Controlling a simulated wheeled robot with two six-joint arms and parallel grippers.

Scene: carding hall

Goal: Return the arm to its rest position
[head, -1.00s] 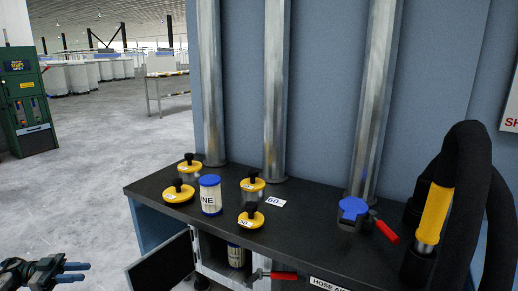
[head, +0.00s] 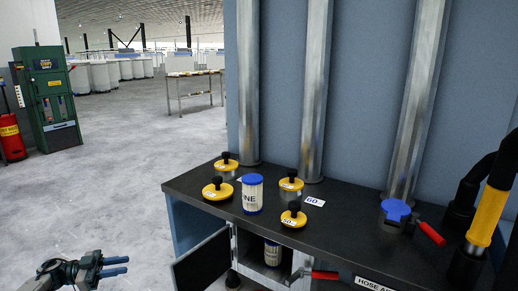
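My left gripper (head: 112,266) is at the lower left over the bare floor, well to the left of the dark-topped bench (head: 340,233). Its two blue-tipped fingers point right with a narrow gap between them. Nothing shows between them. My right arm and gripper are not in view.
On the bench stand several yellow discs with black knobs (head: 218,189), a white canister with a blue lid (head: 252,194) and a blue-capped port with a red handle (head: 396,211). The cabinet door (head: 203,262) hangs open.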

